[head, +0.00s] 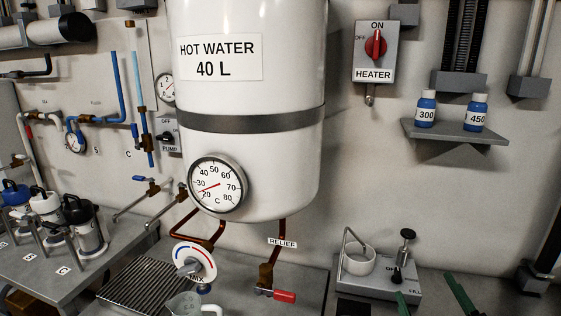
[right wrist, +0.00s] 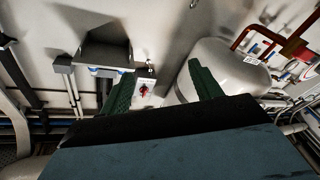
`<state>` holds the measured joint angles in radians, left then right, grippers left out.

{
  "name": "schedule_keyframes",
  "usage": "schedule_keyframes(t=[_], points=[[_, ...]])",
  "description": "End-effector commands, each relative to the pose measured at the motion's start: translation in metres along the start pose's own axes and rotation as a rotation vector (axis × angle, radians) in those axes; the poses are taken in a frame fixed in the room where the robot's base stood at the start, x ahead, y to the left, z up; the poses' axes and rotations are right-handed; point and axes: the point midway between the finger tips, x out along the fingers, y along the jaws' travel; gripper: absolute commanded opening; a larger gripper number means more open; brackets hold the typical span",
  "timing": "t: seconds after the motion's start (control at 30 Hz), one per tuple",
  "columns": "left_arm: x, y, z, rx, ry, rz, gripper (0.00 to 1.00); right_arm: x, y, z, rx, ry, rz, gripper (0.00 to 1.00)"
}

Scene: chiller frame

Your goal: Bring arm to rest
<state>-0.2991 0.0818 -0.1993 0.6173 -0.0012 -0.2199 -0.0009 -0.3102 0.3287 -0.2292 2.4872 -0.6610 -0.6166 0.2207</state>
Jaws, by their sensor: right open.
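My right gripper (head: 432,297) shows at the bottom right of the head view, only its two green fingertips in the frame. They stand wide apart with nothing between them, in front of the grey unit with the filler. In the right wrist view the same gripper (right wrist: 162,91) has its green fingers spread. The heater switch box (right wrist: 145,90) shows beyond the gap, and the white tank (right wrist: 225,70) is behind the right finger. The rest of my right arm is hidden in the head view. My left arm and gripper do not show.
The hot water tank (head: 250,110) with a dial (head: 217,185) hangs in the middle. A shelf (head: 470,136) with two blue bottles is at right. Below are a mix knob (head: 193,262), red-handled relief valve (head: 284,296), drip grate (head: 150,284) and filler unit (head: 378,278). Lidded jugs stand left.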

Motion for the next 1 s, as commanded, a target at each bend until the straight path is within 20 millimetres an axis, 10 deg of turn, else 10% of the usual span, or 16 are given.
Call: schedule_keyframes(t=[0.23, 0.63, 1.0], points=[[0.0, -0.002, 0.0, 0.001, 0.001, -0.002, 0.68, -0.07, -0.052, 0.132, 0.2, -0.686, -0.173, 0.64], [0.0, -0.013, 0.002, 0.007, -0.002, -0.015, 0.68, -0.205, -0.122, 0.188, 0.33, -1.287, -0.536, 0.64], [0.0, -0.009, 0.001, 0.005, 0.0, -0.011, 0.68, -0.198, -0.18, 0.28, 0.31, -1.315, -0.542, 0.64]])
